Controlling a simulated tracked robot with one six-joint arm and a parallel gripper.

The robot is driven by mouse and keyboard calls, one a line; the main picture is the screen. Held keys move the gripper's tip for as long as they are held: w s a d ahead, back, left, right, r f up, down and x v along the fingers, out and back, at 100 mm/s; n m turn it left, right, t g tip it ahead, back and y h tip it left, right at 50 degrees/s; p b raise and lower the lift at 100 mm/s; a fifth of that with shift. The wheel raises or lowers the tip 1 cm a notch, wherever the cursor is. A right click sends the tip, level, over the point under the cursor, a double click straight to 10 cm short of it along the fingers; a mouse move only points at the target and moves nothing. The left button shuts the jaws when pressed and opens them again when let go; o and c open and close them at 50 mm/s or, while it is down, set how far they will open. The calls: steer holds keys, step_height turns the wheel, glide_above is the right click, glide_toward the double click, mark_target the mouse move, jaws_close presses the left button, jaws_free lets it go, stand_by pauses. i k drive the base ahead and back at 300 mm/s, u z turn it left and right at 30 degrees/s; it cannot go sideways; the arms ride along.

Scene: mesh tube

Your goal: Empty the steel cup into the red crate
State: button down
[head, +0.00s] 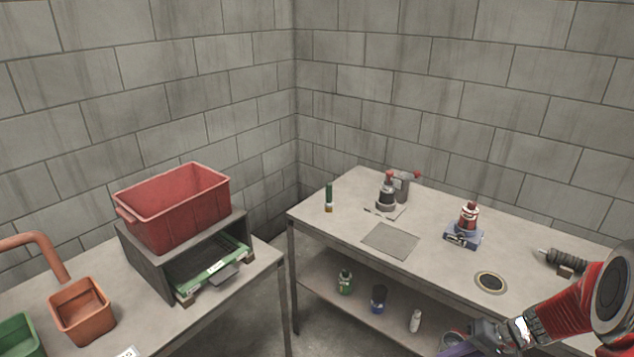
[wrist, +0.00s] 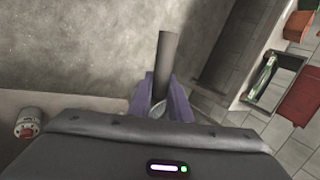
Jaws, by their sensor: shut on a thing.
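The red crate (head: 172,210) stands open and upright on a grey riser at the left; its inside looks empty from here. It also shows at the right edge of the wrist view (wrist: 299,97). My gripper (head: 466,348) is at the bottom right of the head view, in front of the right table and far from the crate. I cannot see the cup's contents.
An orange bin (head: 81,310) and a green bin (head: 18,334) stand left of the riser (head: 143,262), beside an orange pipe (head: 35,240). The right table (head: 340,226) holds several bottles and tools. A gap separates the two tables.

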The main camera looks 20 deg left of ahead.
mark_target(177, 205)
steer(key=z, duration=0.05)
steer(key=i, duration=0.3)
steer(key=u, duration=2.3)
steer(key=k, duration=0.3)
steer(key=u, duration=0.1)
